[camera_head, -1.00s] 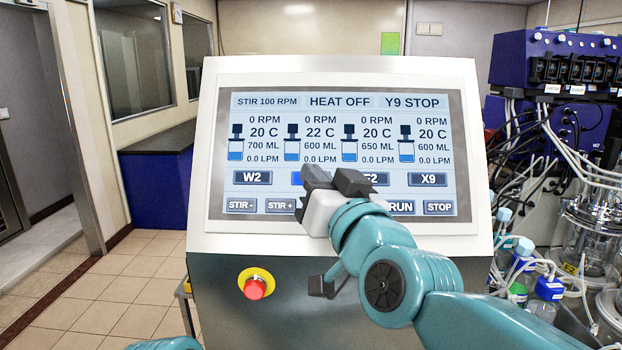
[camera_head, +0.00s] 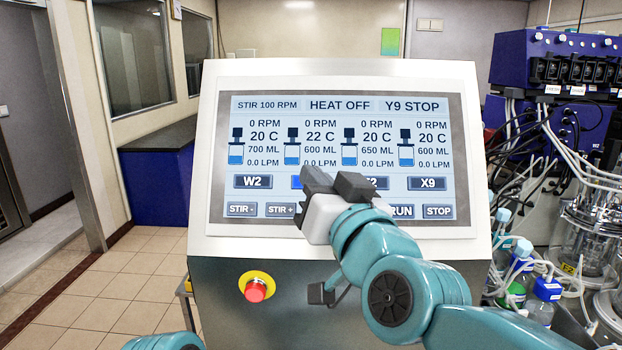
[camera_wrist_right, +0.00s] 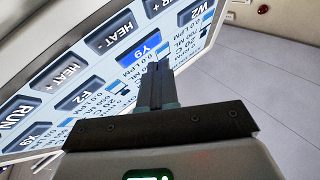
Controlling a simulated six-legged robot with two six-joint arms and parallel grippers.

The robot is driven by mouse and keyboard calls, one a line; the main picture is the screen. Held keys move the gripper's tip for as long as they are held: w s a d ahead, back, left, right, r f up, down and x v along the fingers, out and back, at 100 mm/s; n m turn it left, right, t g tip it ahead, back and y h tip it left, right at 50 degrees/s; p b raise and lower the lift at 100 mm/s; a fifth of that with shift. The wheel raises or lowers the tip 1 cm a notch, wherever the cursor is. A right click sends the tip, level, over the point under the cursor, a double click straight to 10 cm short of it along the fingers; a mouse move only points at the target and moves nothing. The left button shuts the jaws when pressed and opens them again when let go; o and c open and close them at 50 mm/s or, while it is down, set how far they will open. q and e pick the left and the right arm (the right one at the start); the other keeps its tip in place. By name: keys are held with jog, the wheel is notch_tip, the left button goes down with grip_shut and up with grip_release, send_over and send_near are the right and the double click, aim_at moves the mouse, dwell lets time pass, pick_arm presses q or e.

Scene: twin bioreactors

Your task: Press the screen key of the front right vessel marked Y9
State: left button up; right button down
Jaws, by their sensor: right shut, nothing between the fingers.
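The tilted touch screen (camera_head: 345,110) on the console shows several vessel columns and a row of keys. The key marked Y9 (camera_head: 296,183) is bright blue and mostly hidden behind my right gripper in the head view; it shows whole in the right wrist view (camera_wrist_right: 143,48). My right gripper (camera_head: 337,182) is shut and empty in front of the screen. The top line reads Y9 STOP. My left gripper is not in view.
Neighbouring keys W2 (camera_head: 253,182) and X9 (camera_head: 427,183) and the lower row with STOP (camera_head: 439,211) lie close by. A red emergency button (camera_head: 256,289) sits on the console below. Bioreactor glassware and tubing (camera_head: 580,240) stand at right; open floor lies left.

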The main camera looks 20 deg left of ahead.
jog(key=s+r+p, duration=0.1)
jog(key=s, duration=0.1)
jog(key=s+d+r+p, duration=0.1)
jog(key=s, duration=0.1)
jog(key=shift+r, duration=0.2)
jog(key=shift+d, duration=0.15)
dwell(0.6)
